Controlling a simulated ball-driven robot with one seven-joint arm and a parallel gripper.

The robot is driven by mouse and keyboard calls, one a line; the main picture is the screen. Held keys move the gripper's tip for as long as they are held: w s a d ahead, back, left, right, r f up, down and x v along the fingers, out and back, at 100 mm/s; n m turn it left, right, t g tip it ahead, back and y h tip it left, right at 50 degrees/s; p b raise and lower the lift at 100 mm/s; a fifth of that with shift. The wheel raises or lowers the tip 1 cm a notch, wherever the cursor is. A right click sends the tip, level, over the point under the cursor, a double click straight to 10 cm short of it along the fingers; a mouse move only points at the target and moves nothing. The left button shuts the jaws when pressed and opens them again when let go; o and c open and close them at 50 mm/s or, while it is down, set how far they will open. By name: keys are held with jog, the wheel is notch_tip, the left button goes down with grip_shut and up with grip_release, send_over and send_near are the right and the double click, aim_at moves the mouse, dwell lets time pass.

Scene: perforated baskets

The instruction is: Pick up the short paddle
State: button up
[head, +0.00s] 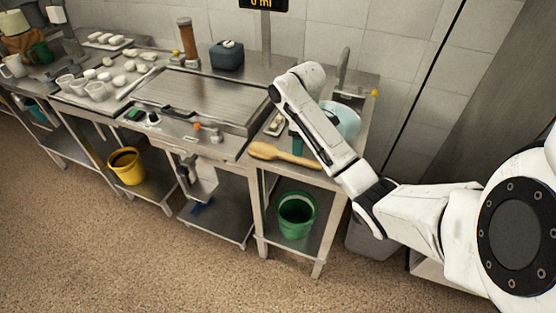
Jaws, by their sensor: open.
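The short paddle is a light wooden one (265,151) with a broad rounded head. It lies flat near the front edge of the steel counter, head to the left and handle running right toward my forearm. My arm comes in from the right and bends over the counter. The paddle rests on the counter.
A flat griddle (205,98) stands left of the paddle. A pale blue bowl (345,120) is behind my forearm, with a faucet (343,65) at the back. A green bucket (296,214) and a yellow bucket (127,166) sit on lower shelves. The floor in front is clear.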

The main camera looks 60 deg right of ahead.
aim_at(285, 156)
jog(key=shift+a+f+b, duration=0.15)
jog(key=shift+f+b, duration=0.55)
jog(key=shift+f, duration=0.1)
jog(key=shift+w+a+f+p, duration=0.1)
jog(key=shift+f+p, duration=0.2)
jog(key=shift+f, duration=1.45)
grip_shut()
